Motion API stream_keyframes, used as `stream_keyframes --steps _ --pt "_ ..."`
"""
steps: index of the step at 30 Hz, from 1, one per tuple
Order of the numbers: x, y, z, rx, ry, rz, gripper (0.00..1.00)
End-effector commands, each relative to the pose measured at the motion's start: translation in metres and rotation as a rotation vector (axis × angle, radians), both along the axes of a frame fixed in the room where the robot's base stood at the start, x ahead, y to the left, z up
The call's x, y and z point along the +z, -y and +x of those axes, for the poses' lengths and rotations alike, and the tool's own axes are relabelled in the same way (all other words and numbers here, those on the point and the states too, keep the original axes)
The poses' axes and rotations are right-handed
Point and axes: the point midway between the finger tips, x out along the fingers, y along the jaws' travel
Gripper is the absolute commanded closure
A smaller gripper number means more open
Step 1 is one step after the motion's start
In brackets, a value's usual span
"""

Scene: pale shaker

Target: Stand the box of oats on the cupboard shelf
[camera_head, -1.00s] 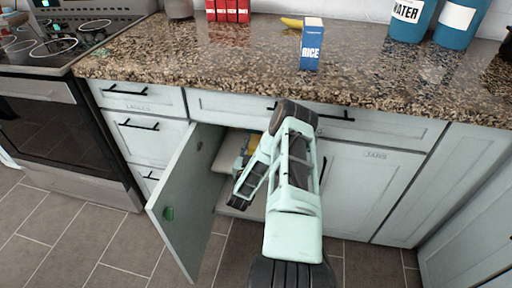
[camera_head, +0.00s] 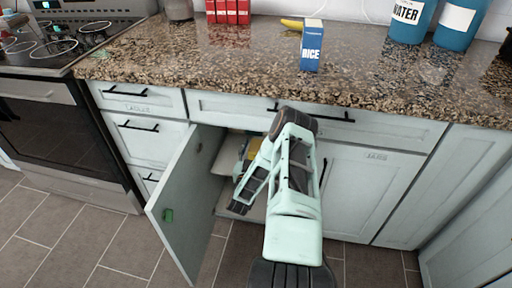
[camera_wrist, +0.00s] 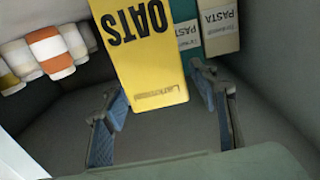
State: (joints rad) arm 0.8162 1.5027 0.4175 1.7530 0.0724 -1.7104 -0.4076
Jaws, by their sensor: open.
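The yellow box of oats (camera_wrist: 150,62) is inside the open cupboard, with its lettering upside down in the wrist view. A small yellow patch of it (camera_head: 254,146) shows past my arm in the head view. My gripper (camera_wrist: 160,96) is open, with one blue-padded finger on each side of the box's near end. I cannot tell whether either finger touches it. The cupboard shelf (camera_head: 232,164) shows left of my arm; the box's contact with it is hidden.
Pasta boxes (camera_wrist: 218,28) stand right of the oats, and striped cans or jars (camera_wrist: 50,52) left. The open cupboard door (camera_head: 188,205) is left of my arm. On the counter are a rice box (camera_head: 311,46), red boxes (camera_head: 228,11), a banana (camera_head: 291,24) and blue canisters (camera_head: 410,20).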

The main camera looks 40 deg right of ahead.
Motion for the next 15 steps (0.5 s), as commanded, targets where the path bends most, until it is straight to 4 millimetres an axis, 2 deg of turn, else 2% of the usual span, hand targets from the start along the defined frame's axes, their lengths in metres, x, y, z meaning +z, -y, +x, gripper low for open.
stream_keyframes --steps 5,13,15 --pt "0.001 -0.024 -0.018 0.005 -0.005 0.003 0.46" --pt "0.001 -0.075 -0.062 0.006 -0.005 0.003 0.46" --pt "0.002 -0.081 -0.065 0.006 -0.004 0.002 0.46"
